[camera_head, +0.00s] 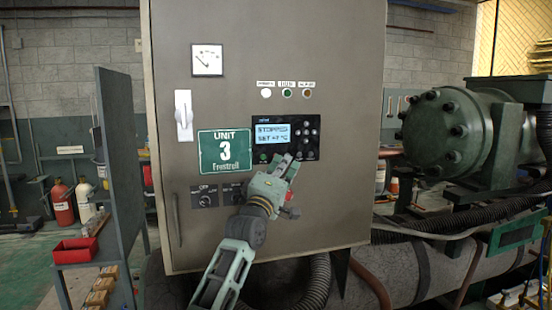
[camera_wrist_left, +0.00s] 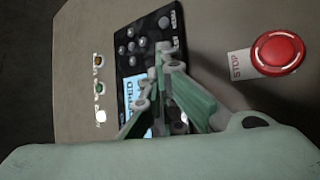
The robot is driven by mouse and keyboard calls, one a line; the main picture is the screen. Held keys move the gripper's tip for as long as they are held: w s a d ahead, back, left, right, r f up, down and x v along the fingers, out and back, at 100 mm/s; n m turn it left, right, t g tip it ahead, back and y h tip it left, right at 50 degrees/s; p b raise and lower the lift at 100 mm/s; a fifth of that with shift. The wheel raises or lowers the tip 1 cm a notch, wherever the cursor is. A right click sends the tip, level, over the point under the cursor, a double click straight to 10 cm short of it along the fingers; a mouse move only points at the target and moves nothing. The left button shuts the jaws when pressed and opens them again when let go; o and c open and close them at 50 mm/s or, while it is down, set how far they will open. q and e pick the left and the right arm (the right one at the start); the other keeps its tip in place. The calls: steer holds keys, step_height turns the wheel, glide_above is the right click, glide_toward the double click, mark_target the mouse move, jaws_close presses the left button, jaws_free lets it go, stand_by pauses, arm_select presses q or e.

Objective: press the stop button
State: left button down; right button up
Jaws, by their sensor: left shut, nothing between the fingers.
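The control panel (camera_head: 262,133) is black, on the front of the grey cabinet (camera_head: 345,90). Its lit display reads STOPPED above a SET line. My left gripper (camera_head: 287,163) is shut and empty, with its fingertips over the panel's lower edge. In the left wrist view the closed fingers (camera_wrist_left: 166,58) cover part of the panel (camera_wrist_left: 133,50) and its keys; whether they touch it I cannot tell. A red round button (camera_wrist_left: 279,51) with a STOP label (camera_wrist_left: 237,66) lies to the right of the fingers there. My right gripper is out of view.
Three indicator lamps (camera_head: 287,93) sit above the panel. A large green compressor (camera_head: 440,133) and pipes stand at the right.

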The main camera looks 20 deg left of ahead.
arm_select(q)
steer(key=shift+s+d, duration=0.1)
stand_by(0.3)
steer(key=shift+s+d+p, duration=0.3)
steer(key=shift+s+p, duration=0.25)
steer(key=s+d+p, duration=0.1)
steer(key=s, duration=0.1)
steer(key=s+d+p, duration=0.1)
steer(key=s+p, duration=0.1)
steer(key=shift+d, duration=0.4)
stand_by(0.5)
